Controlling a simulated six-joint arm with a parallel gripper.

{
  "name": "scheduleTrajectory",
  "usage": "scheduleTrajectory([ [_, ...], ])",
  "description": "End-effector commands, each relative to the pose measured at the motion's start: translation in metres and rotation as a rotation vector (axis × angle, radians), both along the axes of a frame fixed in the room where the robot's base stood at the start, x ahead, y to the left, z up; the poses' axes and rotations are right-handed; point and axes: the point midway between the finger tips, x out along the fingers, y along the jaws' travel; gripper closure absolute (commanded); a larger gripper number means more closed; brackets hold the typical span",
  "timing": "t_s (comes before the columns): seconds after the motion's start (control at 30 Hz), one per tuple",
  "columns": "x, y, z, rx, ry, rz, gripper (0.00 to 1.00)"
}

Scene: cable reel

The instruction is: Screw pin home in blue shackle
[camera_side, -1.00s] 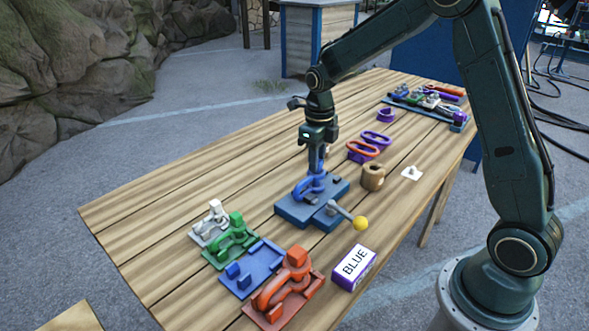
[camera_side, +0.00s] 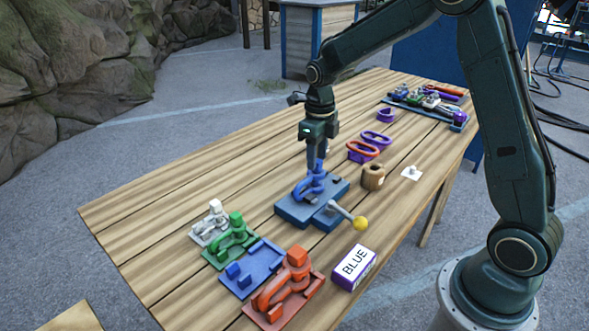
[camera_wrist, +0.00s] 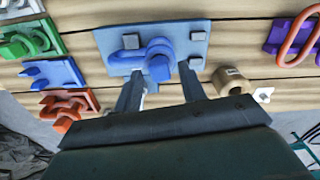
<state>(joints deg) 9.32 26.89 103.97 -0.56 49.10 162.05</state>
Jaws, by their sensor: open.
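The blue shackle (camera_side: 308,188) sits in a blue fixture (camera_side: 290,211) near the middle of the table. Its blue pin head (camera_side: 319,167) stands upright on it. In the wrist view the blue shackle (camera_wrist: 134,55) and pin head (camera_wrist: 159,68) lie below the fingers. My gripper (camera_side: 315,160) points down at the pin head. In the wrist view my gripper (camera_wrist: 161,70) is open, with one finger on each side of the pin head and gaps showing. The pin's lower part and thread are hidden.
A yellow-knobbed lever (camera_side: 360,223) sticks out of the fixture's front. A tan cylinder (camera_side: 373,177) stands close on the right.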

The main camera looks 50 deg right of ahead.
Motion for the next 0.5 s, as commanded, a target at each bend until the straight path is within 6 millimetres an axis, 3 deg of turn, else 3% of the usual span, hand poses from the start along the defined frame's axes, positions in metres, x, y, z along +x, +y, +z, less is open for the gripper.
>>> scheduleTrajectory([
  [0.5,0.000,0.000,0.029,-0.001,-0.002,0.000,0.59],
])
